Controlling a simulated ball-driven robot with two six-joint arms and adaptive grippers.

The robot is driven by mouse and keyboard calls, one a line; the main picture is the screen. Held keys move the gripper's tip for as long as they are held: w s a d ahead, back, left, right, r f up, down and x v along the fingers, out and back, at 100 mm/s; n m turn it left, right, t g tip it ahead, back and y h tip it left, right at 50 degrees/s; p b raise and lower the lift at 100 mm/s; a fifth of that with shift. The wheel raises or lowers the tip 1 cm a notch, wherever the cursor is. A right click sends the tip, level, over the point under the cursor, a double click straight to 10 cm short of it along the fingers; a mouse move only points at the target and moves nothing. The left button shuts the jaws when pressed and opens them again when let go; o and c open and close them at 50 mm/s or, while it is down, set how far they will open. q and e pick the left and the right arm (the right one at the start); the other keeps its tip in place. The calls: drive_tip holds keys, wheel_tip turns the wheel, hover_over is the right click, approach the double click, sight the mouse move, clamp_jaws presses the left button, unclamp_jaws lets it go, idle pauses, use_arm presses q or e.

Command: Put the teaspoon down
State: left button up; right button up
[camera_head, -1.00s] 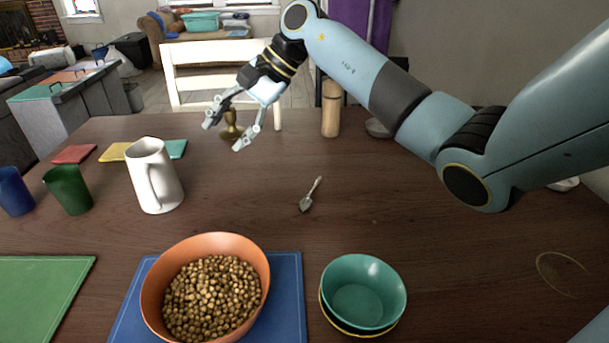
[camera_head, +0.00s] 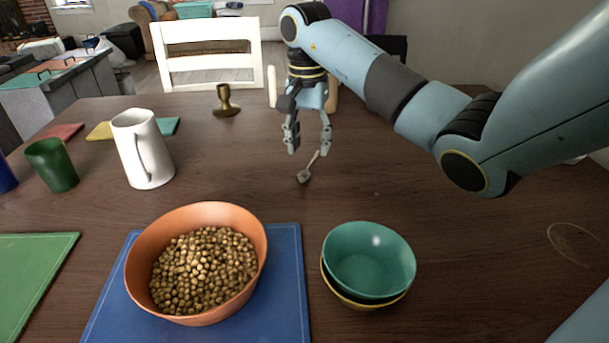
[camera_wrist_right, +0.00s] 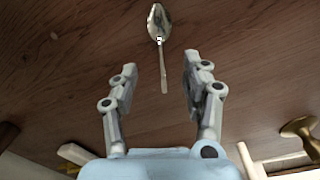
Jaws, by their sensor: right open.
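The teaspoon (camera_head: 307,169) lies on the dark wooden table (camera_head: 420,190), bowl end toward me and handle pointing away. My right gripper (camera_head: 309,150) points down just above and behind it, open, with nothing between its fingers. In the right wrist view the teaspoon (camera_wrist_right: 160,42) lies beyond the open right gripper (camera_wrist_right: 175,62), its handle end reaching between the fingertips. My left gripper is in no view.
An orange bowl of round brown pieces (camera_head: 140,262) stands on a blue mat (camera_head: 287,290). Stacked bowls (camera_head: 370,260) are to its right. A white pitcher (camera_head: 143,150) and green cup (camera_head: 52,165) stand left. A brass object (camera_head: 226,101) stands behind. The table's right side is mostly clear.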

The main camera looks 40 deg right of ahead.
sight(309, 166)
wheel_tip(309, 166, down, 5)
drive_tip(key=shift+s+a+r, duration=0.15)
drive_tip(key=shift+r, duration=0.05)
drive_tip(key=shift+c, duration=0.4)
clamp_jaws()
